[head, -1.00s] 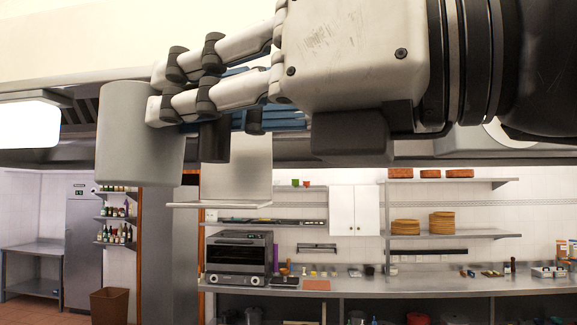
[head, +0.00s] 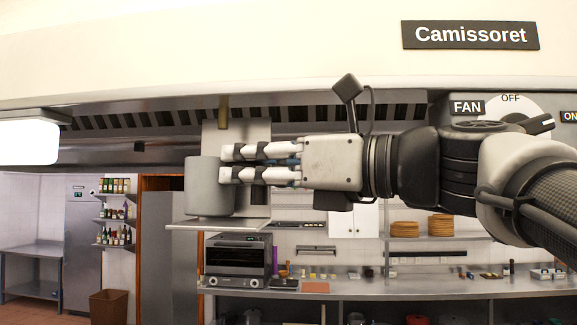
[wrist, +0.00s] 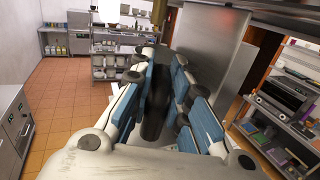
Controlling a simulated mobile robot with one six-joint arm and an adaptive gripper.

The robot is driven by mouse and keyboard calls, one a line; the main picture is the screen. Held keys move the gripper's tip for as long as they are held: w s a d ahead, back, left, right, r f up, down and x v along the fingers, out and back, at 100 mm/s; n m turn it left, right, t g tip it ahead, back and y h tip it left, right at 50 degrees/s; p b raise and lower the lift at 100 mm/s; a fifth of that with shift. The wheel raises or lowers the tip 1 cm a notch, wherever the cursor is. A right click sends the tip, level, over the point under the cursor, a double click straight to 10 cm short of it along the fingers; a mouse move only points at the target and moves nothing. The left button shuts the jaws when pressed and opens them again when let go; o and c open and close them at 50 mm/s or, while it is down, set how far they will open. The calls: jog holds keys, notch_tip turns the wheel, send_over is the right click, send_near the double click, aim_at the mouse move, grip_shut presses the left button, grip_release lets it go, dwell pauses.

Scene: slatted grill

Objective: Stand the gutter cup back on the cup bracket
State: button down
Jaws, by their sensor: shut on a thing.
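The gutter cup (head: 203,190) is a plain grey cup, upright in the head view. My gripper (head: 224,164) reaches in from the right and is shut on it at its right side. The cup bracket is a grey back plate (head: 245,131) with a thin flat ledge (head: 250,225) below. The cup overlaps the left part of the ledge, its base just at ledge height. I cannot tell whether it touches. In the wrist view my blue-padded fingers (wrist: 165,98) close around a dark upright piece; the cup body is not clear there.
The hood with its slatted grill (head: 330,121) runs above and behind my gripper. A fan knob (head: 510,106) is on the hood front at right. A lit white lamp (head: 28,143) hangs at far left. The counter and oven (head: 235,257) are well behind.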

jog(key=shift+s+f, duration=0.15)
jog(key=shift+s, duration=0.15)
jog(key=shift+w+f, duration=0.15)
jog(key=c, duration=1.9)
grip_release()
jog(key=o, duration=0.4)
